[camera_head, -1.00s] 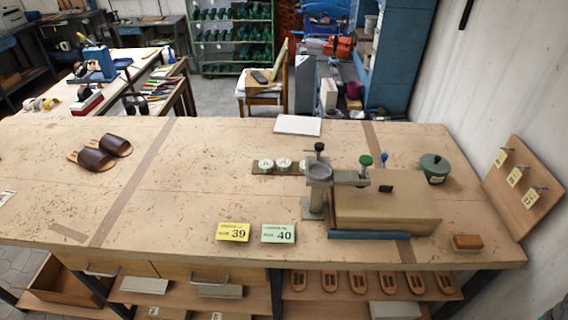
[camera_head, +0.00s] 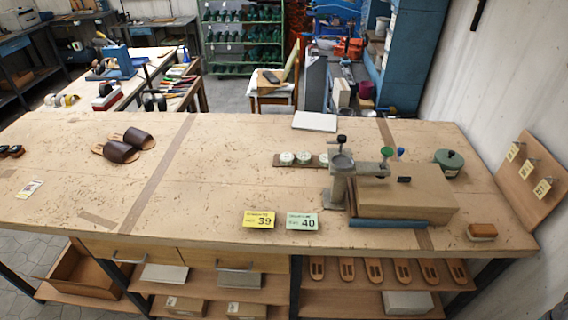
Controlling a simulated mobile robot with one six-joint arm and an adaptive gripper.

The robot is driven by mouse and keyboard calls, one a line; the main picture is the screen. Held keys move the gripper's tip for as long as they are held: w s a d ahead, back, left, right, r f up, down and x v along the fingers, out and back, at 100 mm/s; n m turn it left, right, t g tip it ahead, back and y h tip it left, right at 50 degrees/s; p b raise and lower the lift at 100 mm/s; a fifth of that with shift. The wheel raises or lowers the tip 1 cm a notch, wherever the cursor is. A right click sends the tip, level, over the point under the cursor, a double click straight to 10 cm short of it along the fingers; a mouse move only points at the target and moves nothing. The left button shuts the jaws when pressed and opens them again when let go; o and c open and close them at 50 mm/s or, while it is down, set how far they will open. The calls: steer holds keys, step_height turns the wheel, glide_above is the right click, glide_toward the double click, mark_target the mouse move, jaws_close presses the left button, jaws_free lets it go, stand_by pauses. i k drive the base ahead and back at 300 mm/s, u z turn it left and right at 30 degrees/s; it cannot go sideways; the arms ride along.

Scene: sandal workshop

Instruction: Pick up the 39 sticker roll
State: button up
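Three small round whitish rolls stand in a row on a dark strip (camera_head: 279,164) at the back middle of the workbench. The left roll (camera_head: 286,158) and middle roll (camera_head: 303,157) show clearly. I cannot read any number on the rolls. A yellow card marked 39 (camera_head: 258,220) lies near the front edge, with a green card marked 40 (camera_head: 302,221) to its right. My gripper is not in view.
A brown box (camera_head: 415,198) sits right of the press, with a green lidded pot (camera_head: 448,161) behind it. A brush (camera_head: 481,231) lies at front right. Brown sandals (camera_head: 125,146) lie at back left. The bench (camera_head: 215,180) is bare between sandals and cards.

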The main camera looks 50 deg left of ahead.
mark_target(303, 157)
steer(key=k, duration=1.95)
steer(key=u, duration=1.55)
steer(key=i, duration=1.15)
steer(key=u, duration=0.05)
